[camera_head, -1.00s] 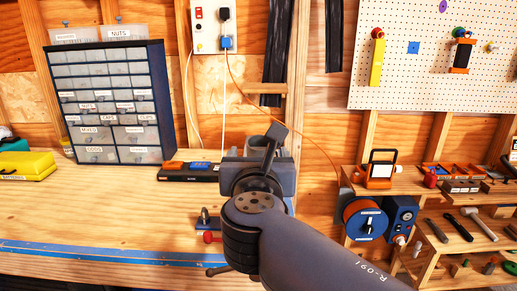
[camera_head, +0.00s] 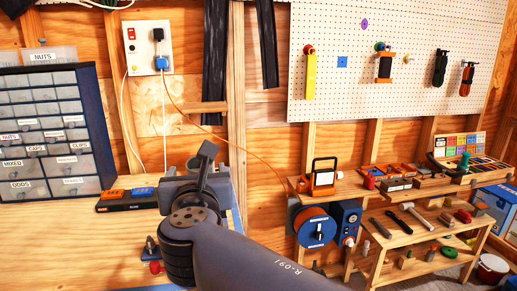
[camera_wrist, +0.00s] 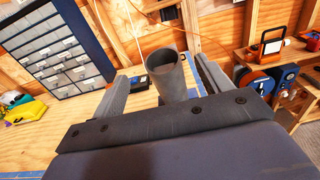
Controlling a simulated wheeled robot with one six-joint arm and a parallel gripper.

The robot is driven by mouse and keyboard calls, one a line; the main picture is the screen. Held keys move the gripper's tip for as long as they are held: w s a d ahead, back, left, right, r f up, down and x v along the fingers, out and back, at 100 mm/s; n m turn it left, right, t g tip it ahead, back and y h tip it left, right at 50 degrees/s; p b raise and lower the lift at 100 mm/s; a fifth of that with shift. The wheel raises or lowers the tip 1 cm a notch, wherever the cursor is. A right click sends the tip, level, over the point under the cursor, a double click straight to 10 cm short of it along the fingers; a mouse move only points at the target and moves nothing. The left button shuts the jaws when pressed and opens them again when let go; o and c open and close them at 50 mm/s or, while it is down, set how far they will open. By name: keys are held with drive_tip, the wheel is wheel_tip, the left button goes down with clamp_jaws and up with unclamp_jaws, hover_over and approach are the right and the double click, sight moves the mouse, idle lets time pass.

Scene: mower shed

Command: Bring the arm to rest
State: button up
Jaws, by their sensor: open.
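My arm rises from the bottom right of the head view and bends at a dark joint over the bench. My gripper (camera_head: 198,178) is beyond that joint and mostly hidden by it. In the wrist view my gripper (camera_wrist: 162,71) is open, with its two grey fingers spread apart. A hollow grey cylinder (camera_wrist: 165,78) shows between the fingers, with a gap visible on each side. I cannot tell how far beyond the fingers it stands.
A wooden bench (camera_head: 60,240) lies below, with a drawer cabinet (camera_head: 48,135) at left and a black tray (camera_head: 125,200). A socket panel (camera_head: 150,48) with cables is on the wall. A tool shelf (camera_head: 400,185) and a pegboard (camera_head: 430,25) are at right.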

sight(199, 162)
drive_tip(key=x, duration=0.6)
drive_tip(key=shift+w+p, duration=0.3)
drive_tip(key=shift+s+r+p, duration=0.25)
drive_tip(key=shift+r+p, duration=0.1)
drive_tip(key=shift+r, duration=0.1)
drive_tip(key=shift+d, duration=0.1)
